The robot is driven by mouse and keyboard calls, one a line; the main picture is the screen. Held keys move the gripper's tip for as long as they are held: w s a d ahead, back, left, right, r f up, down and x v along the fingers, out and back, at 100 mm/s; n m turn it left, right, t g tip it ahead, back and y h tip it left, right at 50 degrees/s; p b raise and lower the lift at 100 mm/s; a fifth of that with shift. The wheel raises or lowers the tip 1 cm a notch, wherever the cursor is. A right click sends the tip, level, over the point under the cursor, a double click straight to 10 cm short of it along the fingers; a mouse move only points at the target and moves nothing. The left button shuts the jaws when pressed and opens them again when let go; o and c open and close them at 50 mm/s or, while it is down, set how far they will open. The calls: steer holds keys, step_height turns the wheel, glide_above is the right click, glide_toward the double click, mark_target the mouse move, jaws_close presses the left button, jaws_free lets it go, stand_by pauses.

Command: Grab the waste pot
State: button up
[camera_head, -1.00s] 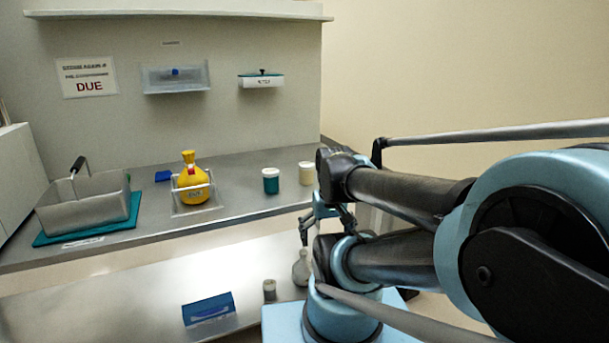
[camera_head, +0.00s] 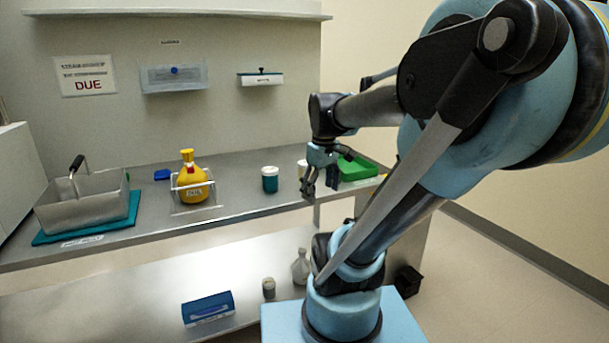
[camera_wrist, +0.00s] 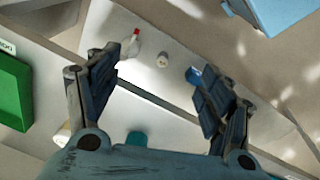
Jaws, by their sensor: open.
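Two lidded pots stand on the upper bench: a teal pot with a white lid (camera_head: 270,181) and a cream pot (camera_head: 302,169) partly behind my gripper. No readable label shows which is the waste pot. My gripper (camera_head: 320,186) is open and empty, in front of and slightly right of the cream pot in the head view. In the wrist view, my gripper's spread fingers (camera_wrist: 158,92) point down. The teal pot (camera_wrist: 138,138) shows at the bottom edge, partly hidden by the gripper body. A pale pot (camera_wrist: 64,135) shows beside the left finger.
A green tray (camera_head: 357,169) lies right of my gripper. A yellow bottle (camera_head: 190,180) in a clear holder and a metal basket (camera_head: 80,206) stand left. The lower shelf holds a blue box (camera_head: 208,309), a small grey jar (camera_head: 268,290) and a white flask (camera_head: 301,269).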

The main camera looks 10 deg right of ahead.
steer(key=w+r+n+g, duration=0.1)
steer(key=w+r+n, duration=0.35)
steer(key=w, duration=0.55)
steer(key=w+r+n, duration=0.3)
steer(key=w+n, duration=0.3)
steer(key=w, duration=0.3)
steer(key=w+r+n+g, duration=0.1)
steer(key=w+r+n, duration=0.35)
steer(key=w, duration=0.55)
steer(key=f, duration=0.8)
steer(key=d+f, duration=0.1)
steer(key=f, duration=0.3)
steer(key=shift+s, duration=0.3)
steer(key=shift+s+a+f, duration=0.1)
steer(key=shift+s+f, duration=0.05)
steer(key=shift+f, duration=1.3)
steer(key=shift+s+a+f, duration=0.1)
steer(key=shift+f, duration=1.3)
steer(key=shift+n, duration=0.3)
steer(key=c, duration=1.3)
